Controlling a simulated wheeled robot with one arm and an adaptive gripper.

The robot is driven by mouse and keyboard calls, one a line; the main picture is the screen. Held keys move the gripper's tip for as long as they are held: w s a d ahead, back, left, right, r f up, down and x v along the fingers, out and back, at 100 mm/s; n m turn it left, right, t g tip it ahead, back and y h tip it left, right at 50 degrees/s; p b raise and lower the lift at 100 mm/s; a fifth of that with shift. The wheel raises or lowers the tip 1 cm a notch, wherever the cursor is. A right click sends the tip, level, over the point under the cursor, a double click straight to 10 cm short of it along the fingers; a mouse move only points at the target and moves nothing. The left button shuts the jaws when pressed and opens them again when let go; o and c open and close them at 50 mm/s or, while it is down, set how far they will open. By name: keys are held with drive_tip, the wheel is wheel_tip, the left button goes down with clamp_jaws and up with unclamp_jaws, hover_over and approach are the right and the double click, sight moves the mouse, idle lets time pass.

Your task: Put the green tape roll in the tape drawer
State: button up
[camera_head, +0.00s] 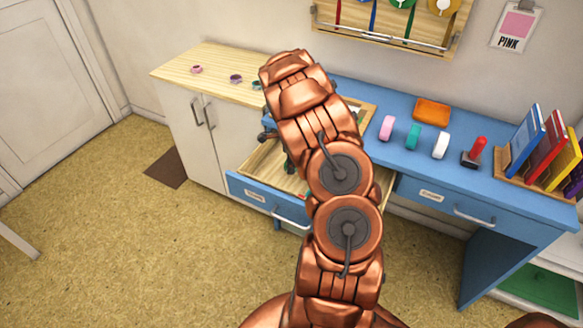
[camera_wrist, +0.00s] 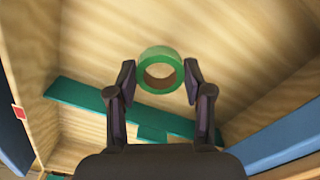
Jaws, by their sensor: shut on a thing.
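The green tape roll (camera_wrist: 160,54) is a short ring held between the two dark fingertips of my gripper (camera_wrist: 160,76) in the wrist view. Its opening faces the camera, and pale wood shows behind it. My gripper is shut on the roll. An open drawer (camera_head: 246,191) with a blue front, a silver handle and pale wooden insides shows in the head view. My gripper is over this drawer; my copper arm hides most of it and the roll there. The drawer's label is too small to read. I cannot tell the gap between the roll and the drawer floor.
Pink (camera_head: 386,127), green (camera_head: 413,136) and white (camera_head: 440,145) rounded items stand on the blue desk (camera_head: 400,160), near an orange pad (camera_head: 431,110) and a red-handled stamp (camera_head: 477,150). A teal strip (camera_wrist: 75,94) crosses the wrist view. Another drawer (camera_head: 428,194) is closed.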

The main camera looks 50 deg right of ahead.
drive_tip(key=shift+f+p, duration=0.3)
drive_tip(key=shift+f, duration=1.25)
drive_tip(key=shift+f, duration=0.2)
drive_tip(key=o, duration=0.9)
drive_tip(key=shift+r, duration=0.1)
drive_tip(key=shift+r, duration=0.1)
